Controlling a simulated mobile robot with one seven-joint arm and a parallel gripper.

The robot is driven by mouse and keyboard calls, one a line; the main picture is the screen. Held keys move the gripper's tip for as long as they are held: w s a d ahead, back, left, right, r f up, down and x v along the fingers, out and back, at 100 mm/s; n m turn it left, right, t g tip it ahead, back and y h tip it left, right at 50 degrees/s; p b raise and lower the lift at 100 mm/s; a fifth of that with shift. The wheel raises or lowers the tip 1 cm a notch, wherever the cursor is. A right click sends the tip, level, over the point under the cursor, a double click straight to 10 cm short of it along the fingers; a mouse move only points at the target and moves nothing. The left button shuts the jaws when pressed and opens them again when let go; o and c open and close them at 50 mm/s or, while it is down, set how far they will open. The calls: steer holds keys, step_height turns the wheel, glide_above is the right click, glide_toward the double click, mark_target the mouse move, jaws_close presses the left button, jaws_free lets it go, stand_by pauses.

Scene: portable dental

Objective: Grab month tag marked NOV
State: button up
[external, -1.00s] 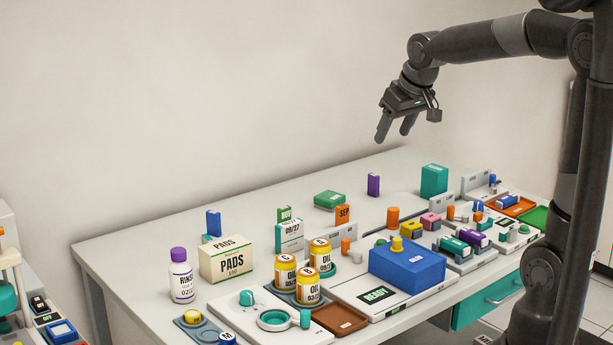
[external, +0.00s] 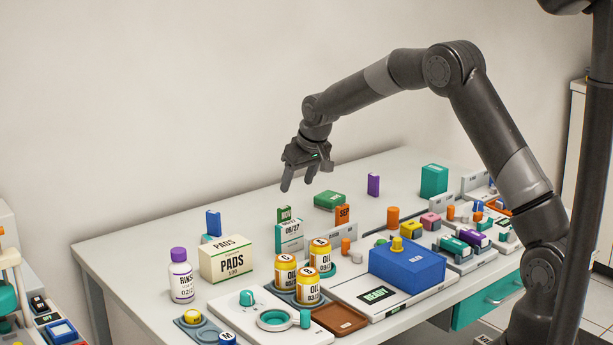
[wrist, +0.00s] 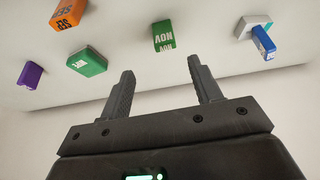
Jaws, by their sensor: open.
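The NOV month tag (wrist: 163,36) is a small green block with white lettering, upside down in the wrist view, seen ahead of and between my fingertips. In the external view, a green tag (external: 284,213) in the matching place stands partly hidden behind the white-and-teal 09/27 box. My gripper (external: 298,183) is open and empty above the back of the table, a little above and behind that tag. Its two spread fingers also show in the wrist view (wrist: 166,74), apart from the tag.
An orange SEP tag (external: 343,214), a green box (external: 330,200) and a purple block (external: 373,184) stand to the right of the tag. A blue block (external: 213,222) and a PADS box (external: 226,260) are to its left. The 09/27 box (external: 289,235) is in front.

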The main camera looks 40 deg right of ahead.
mark_target(286, 210)
steer(key=x, duration=0.7)
steer(key=shift+w+a, duration=0.1)
steer(key=shift+s+a+x, duration=0.1)
steer(key=shift+a+x, duration=0.05)
steer(key=shift+x, duration=1.15)
steer(key=shift+s+a+x, duration=0.15)
steer(key=shift+x, duration=1.2)
steer(key=shift+f, duration=0.1)
steer(key=c, duration=1)
steer(key=shift+c, duration=0.3)
